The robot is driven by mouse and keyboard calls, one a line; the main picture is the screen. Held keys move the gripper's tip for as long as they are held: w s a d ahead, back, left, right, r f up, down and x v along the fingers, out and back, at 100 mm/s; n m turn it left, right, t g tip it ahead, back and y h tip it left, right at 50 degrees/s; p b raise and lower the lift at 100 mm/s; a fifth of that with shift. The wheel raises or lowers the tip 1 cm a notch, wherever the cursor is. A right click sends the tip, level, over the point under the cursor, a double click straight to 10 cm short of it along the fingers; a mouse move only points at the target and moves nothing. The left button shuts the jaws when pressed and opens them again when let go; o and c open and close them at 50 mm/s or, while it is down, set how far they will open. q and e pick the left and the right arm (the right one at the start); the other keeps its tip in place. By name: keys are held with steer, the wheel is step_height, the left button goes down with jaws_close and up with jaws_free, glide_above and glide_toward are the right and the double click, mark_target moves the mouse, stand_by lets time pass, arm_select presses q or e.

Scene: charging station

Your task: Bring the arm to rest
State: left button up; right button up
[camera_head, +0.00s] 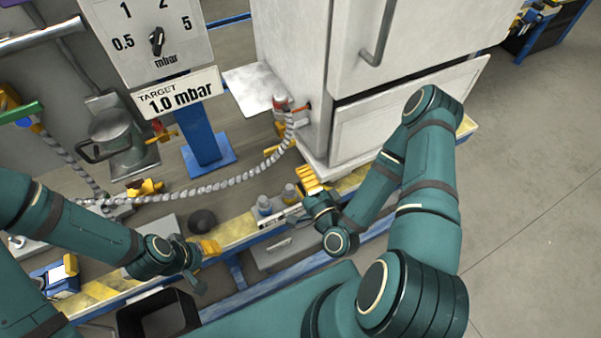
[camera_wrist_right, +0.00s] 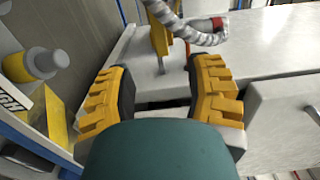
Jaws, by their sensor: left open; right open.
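My right gripper (camera_head: 309,181) has yellow fingers and is by the lower corner of the white cabinet (camera_head: 310,70), above the yellow-marked bench edge. In the right wrist view the right gripper (camera_wrist_right: 160,95) is open, its two yellow fingers wide apart. No object is held between them; a grey ribbed hose (camera_wrist_right: 195,35) and a yellow part (camera_wrist_right: 160,38) show beyond the fingertips. My left gripper (camera_head: 209,248) is lower left, over the bench edge near a dark round knob (camera_head: 202,221). It is open, and I see nothing held in it.
A dial panel (camera_head: 150,40) and a sign reading 1.0 mbar (camera_head: 178,93) stand at upper left. The ribbed hose (camera_head: 215,186) runs across the bench to a red-topped fitting (camera_head: 281,104) at the cabinet. Floor at right is clear.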

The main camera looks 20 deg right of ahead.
steer(key=s+a+f+n+g+y, duration=0.2)
steer(key=a+f+n+g+y, duration=0.2)
steer(key=a+f+n+g, duration=0.65)
steer(key=s+r+n+g, duration=0.4)
steer(key=s+n+g, duration=0.1)
steer(key=shift+d+r+n+g+h, duration=0.2)
steer(key=shift+r+n+g+h, duration=0.15)
steer(key=shift+h, duration=0.05)
steer(key=shift+c, duration=0.6)
steer(key=shift+s, duration=0.15)
